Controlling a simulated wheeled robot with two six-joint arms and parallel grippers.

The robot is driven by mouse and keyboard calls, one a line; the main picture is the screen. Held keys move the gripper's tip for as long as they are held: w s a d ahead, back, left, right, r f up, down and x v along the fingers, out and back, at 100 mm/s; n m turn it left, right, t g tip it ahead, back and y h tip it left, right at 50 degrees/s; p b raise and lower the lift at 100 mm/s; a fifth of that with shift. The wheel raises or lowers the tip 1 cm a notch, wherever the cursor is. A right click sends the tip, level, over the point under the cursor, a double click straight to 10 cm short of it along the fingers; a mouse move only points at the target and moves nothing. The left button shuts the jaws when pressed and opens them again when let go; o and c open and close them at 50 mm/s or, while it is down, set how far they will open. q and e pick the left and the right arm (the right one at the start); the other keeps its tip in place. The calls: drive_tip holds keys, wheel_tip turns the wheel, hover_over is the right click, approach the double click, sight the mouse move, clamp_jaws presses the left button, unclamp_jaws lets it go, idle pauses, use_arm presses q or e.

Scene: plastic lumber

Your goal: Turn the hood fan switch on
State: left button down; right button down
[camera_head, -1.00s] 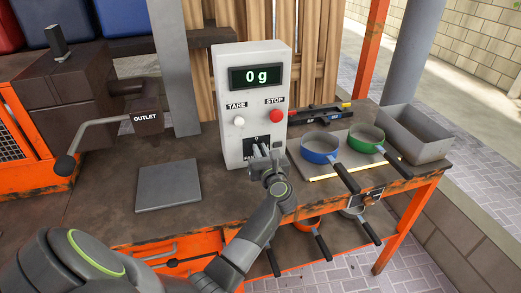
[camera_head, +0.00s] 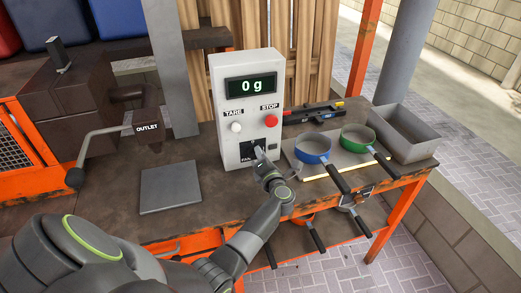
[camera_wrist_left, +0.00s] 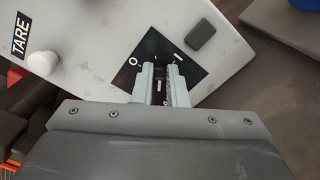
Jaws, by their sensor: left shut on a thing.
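The hood fan switch is a black plate (camera_head: 250,154) low on the front of the white control box (camera_head: 228,120). In the left wrist view, the plate (camera_wrist_left: 139,62) shows an O mark on the left and an I mark on the right. My left gripper (camera_head: 260,153) is at the right part of the plate. In the left wrist view, its two fingers (camera_wrist_left: 160,83) are shut on the dark switch lever between them, nearer the I mark than the O. The fingers hide much of the lever. My right gripper is not in view.
The box has a display reading 0 g, a white TARE knob (camera_head: 236,127) and a red STOP button (camera_head: 271,122). Blue (camera_head: 313,149) and green (camera_head: 358,138) pans stand to the right. A flat grey plate (camera_head: 170,186) lies left. An OUTLET handle (camera_head: 105,135) is farther left.

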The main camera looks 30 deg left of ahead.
use_arm(q)
drive_tip(key=m+p, duration=0.2)
drive_tip(key=m, duration=0.1)
drive_tip(key=shift+w+m, duration=0.15)
drive_tip(key=shift+m, duration=0.15)
drive_tip(key=shift+f+m+p, duration=0.15)
drive_tip(key=shift+m+p, duration=0.15)
drive_tip(key=shift+m, duration=0.45)
drive_tip(key=shift+f+m+p, duration=0.15)
drive_tip(key=shift+m+p, duration=0.15)
drive_tip(key=shift+m, duration=0.45)
drive_tip(key=c, duration=1.4)
unclamp_jaws()
drive_tip(key=shift+c, duration=0.2)
drive_tip(key=shift+f, duration=0.1)
drive_tip(key=shift+f, duration=0.15)
